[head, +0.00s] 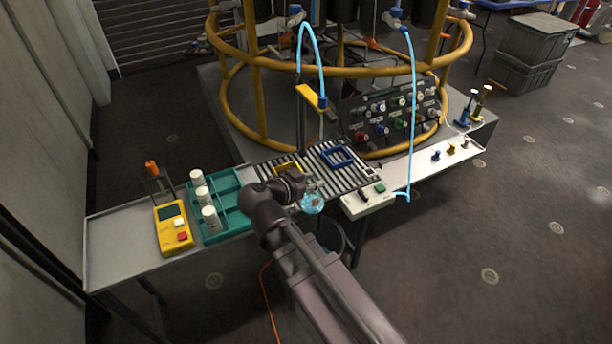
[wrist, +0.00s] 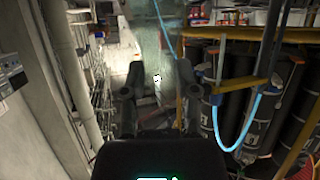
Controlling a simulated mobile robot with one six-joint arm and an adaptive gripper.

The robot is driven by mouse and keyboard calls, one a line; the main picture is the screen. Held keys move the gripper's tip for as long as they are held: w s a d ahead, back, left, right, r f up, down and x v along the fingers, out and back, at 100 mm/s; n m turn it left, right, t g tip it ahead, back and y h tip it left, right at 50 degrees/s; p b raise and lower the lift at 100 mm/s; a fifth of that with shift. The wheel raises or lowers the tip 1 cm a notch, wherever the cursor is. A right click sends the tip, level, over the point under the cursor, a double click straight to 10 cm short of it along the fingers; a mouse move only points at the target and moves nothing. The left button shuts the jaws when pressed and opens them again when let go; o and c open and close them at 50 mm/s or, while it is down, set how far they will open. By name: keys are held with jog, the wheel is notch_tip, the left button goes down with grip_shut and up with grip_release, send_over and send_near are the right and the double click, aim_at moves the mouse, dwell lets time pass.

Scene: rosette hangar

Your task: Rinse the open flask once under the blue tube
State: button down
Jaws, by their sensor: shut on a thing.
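My gripper (head: 304,188) is shut on a clear flask (head: 313,205) with a pale blue tint, over the front edge of the slatted grate (head: 330,172). In the wrist view the two dark fingers (wrist: 160,85) close on the clear glass (wrist: 150,40); its mouth cannot be made out. The light blue tube (head: 319,62) loops down to a yellow bracket (head: 308,95) on a post, with a thin nozzle below it over the grate. The flask is in front of and below this nozzle, apart from it. The blue tube also shows in the wrist view (wrist: 238,138).
A blue square frame (head: 338,156) and a yellow frame (head: 287,167) sit on the grate. A teal tray (head: 232,204) with white-capped bottles and a yellow meter (head: 172,230) stand left. A white box with a green button (head: 380,188) is right. A dark bin (head: 330,236) stands below.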

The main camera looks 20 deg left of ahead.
jog(key=shift+w+d, duration=0.3)
jog(key=shift+w, duration=0.3)
jog(key=shift+w+d, duration=0.25)
jog(key=shift+w, duration=0.35)
jog(key=shift+s+a, duration=1.2)
jog(key=shift+a, duration=0.05)
jog(key=shift+d, duration=0.4)
jog(key=shift+w+d, duration=0.3)
jog(key=shift+d, duration=0.45)
jog(key=shift+w+d, duration=0.1)
jog(key=shift+w, duration=0.25)
jog(key=shift+w+a, duration=0.5)
jog(key=shift+a, duration=0.35)
jog(key=shift+w+a, duration=0.45)
jog(key=shift+a, duration=0.4)
